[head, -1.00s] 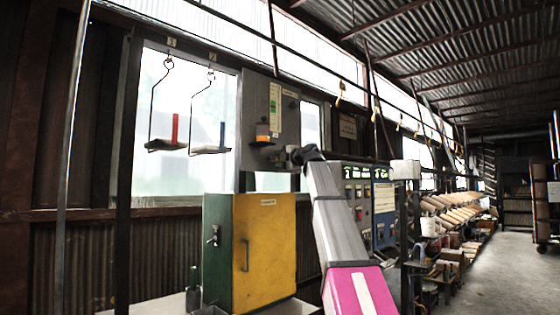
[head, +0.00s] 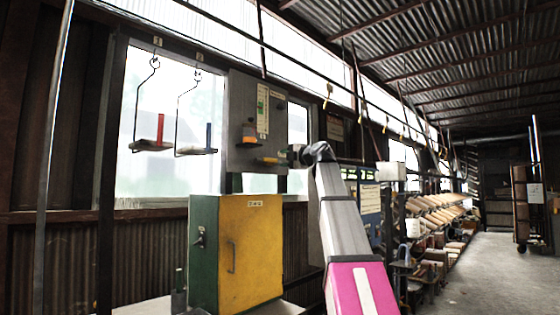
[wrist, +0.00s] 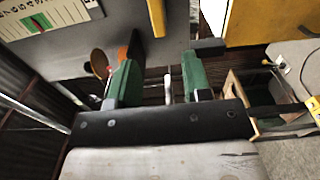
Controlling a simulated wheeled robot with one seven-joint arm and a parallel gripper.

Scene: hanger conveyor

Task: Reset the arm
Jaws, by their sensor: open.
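My gripper (wrist: 160,78) shows in the wrist view with its two green fingers apart and nothing held between them. Behind it are a grey panel (wrist: 105,45) and a strip of yellow cabinet. In the head view my arm rises from the bottom, pink then grey, and bends left at a dark joint. The gripper itself is hard to make out there, near the grey panel (head: 240,95).
Two hanging trays by the window carry a red block (head: 160,128) and a blue block (head: 208,136). A yellow-fronted green cabinet (head: 250,255) stands left of my arm.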

